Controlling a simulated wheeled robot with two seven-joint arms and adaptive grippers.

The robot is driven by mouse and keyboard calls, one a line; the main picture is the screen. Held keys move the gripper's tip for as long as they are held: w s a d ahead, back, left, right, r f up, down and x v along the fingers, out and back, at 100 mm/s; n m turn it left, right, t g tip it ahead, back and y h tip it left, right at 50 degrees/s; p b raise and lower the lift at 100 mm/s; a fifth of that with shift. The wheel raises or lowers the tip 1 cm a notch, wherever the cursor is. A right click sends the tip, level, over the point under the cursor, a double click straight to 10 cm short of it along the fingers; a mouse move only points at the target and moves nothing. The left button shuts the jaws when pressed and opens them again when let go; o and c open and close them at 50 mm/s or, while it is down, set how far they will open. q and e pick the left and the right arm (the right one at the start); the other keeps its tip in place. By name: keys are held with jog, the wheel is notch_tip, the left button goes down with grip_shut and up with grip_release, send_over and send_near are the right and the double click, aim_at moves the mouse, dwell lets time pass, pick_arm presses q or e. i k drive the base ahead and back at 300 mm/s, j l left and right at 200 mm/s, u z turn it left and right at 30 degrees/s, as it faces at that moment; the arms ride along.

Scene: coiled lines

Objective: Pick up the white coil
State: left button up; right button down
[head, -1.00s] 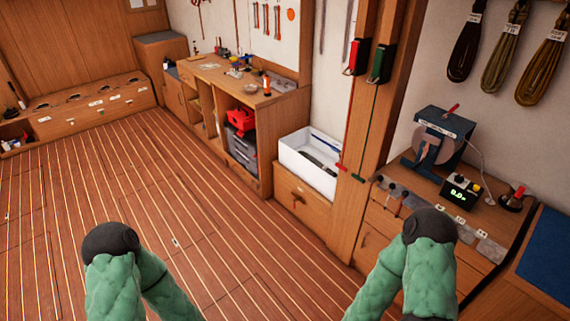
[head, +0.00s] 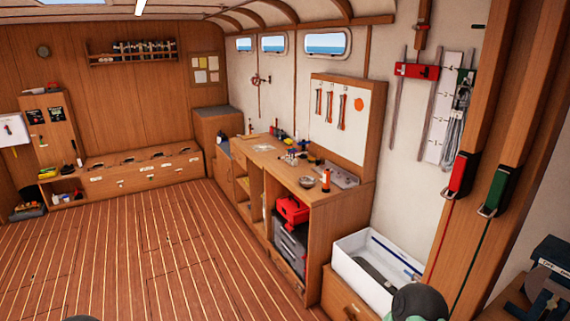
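No coil that is plainly white shows in the head view. A pale grey coiled line (head: 455,127) hangs on the wall at the upper right, beside a white strip (head: 440,135). I cannot tell whether it is the white coil. Neither gripper is in view. Only a rounded dark and green part of my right arm shows at the bottom right, and a dark sliver of mine at the bottom edge.
A wooden workbench (head: 340,205) with tools runs along the right wall. A white open box (head: 350,270) stands at its near end. Red (head: 460,175) and green (head: 497,190) buckled straps hang on a wooden post. The plank floor (head: 150,250) is clear at left.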

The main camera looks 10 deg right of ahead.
aim_at(387, 284)
jog(key=i, duration=2.1)
jog(key=i+z, duration=0.3)
jog(key=i, duration=0.15)
jog(key=i+j+z, duration=0.25)
jog(key=i, duration=0.2)
jog(key=i+j+z, duration=0.3)
jog(key=i+z, duration=0.1)
jog(key=z, duration=2.05)
jog(key=i+l+z, duration=0.15)
jog(key=z, duration=0.3)
jog(key=i+z, duration=0.45)
jog(key=k+l, duration=0.05)
jog(key=k, duration=0.05)
